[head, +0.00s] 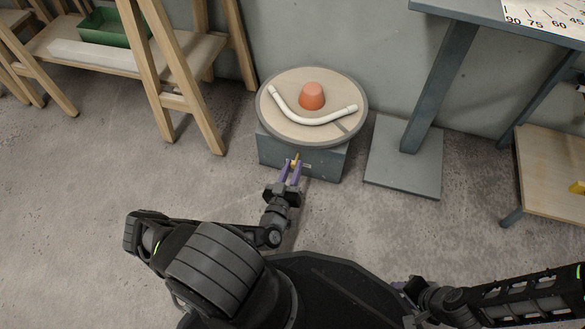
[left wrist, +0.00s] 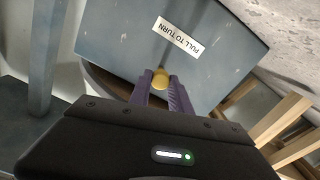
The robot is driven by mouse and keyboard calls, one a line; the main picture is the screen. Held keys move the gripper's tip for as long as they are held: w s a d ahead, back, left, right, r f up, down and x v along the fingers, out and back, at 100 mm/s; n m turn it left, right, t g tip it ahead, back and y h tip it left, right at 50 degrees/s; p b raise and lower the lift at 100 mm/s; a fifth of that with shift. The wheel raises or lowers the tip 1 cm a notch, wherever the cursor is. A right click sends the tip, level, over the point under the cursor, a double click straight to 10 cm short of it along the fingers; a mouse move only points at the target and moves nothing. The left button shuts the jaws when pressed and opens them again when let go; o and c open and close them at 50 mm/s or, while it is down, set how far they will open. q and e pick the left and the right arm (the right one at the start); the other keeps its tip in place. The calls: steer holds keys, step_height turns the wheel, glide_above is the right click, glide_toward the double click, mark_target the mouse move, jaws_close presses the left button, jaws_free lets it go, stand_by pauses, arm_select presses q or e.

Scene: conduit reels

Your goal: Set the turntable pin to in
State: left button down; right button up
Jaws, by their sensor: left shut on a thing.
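The turntable (head: 290,84) is a round pale disc with a dark rim on a grey box base (head: 327,165). A yellow pin (head: 297,157) stands out from the front of the base; its round yellow knob also shows in the left wrist view (left wrist: 161,78). A label reading "PULL TO TURN" (left wrist: 178,37) is beside it. My left gripper (head: 294,163), with purple fingers, is shut on the pin's knob. How far the pin is in or out I cannot tell. Only part of my right arm shows at the lower right; its fingertips are not clear.
On the turntable are an orange cone-like block (head: 312,96) and a bent white conduit (head: 298,116). A wooden rack with a green bin (head: 108,27) stands left. A grey pedestal (head: 405,160) stands close on the right, with a wooden shelf (head: 545,170) beyond. The floor in front is clear.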

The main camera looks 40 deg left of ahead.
arm_select(q)
steer(key=shift+x, duration=0.95)
steer(key=shift+w+a, duration=0.2)
steer(key=c, duration=1.2)
jaws_free()
steer(key=shift+d, duration=0.1)
